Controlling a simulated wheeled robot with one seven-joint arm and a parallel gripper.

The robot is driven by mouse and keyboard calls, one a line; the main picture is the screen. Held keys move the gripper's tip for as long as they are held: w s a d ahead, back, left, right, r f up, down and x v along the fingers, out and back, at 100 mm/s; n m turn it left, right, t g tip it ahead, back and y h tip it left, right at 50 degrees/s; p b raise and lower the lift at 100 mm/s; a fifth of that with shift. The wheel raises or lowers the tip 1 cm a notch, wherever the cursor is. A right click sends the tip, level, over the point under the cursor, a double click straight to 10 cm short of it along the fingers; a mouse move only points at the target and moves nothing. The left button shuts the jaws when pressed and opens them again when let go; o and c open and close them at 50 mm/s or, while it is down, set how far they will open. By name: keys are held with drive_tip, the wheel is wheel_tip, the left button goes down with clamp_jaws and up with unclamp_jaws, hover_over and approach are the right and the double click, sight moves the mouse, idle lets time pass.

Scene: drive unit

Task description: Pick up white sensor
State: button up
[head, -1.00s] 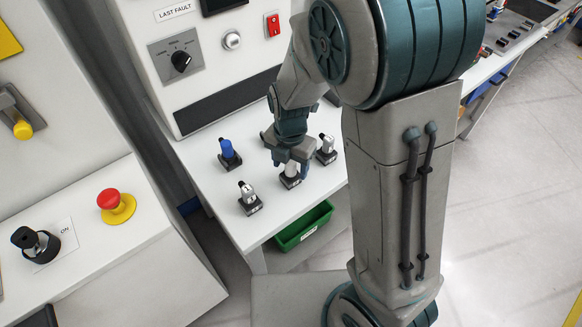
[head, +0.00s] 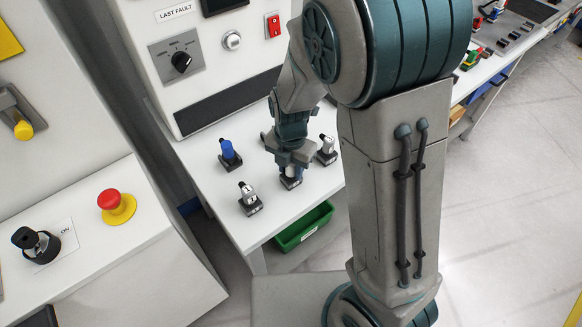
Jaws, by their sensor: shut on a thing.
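The white sensor (head: 289,171) stands upright in a dark square base on the white bench, its upper part mostly hidden by my gripper. My gripper (head: 290,168) points down and is shut on the white sensor, with the base below still at bench level as far as I can see. A blue sensor (head: 228,151) stands to the left on its own dark base. A silvery sensor (head: 247,194) stands at the front left, and another pale one (head: 326,146) with a dark top stands just right of my gripper.
The white bench (head: 290,205) is bare at its front. A grey panel with a black knob (head: 181,61) and a red switch (head: 273,25) rises behind. A green bin (head: 303,228) sits below. A red emergency button (head: 112,203) is on the left console.

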drive_tip(key=shift+w+r, duration=0.1)
drive_tip(key=shift+r, duration=0.65)
wheel_tip(320, 180, up, 2)
drive_tip(key=shift+r+b, duration=0.25)
drive_tip(key=shift+b, duration=0.1)
drive_tip(key=s+d+r+b, duration=0.1)
drive_tip(key=s+d+r, duration=0.5)
drive_tip(key=s+d, duration=0.2)
drive_tip(key=shift+d+r+b, duration=0.35)
drive_tip(key=shift+r+b, duration=0.05)
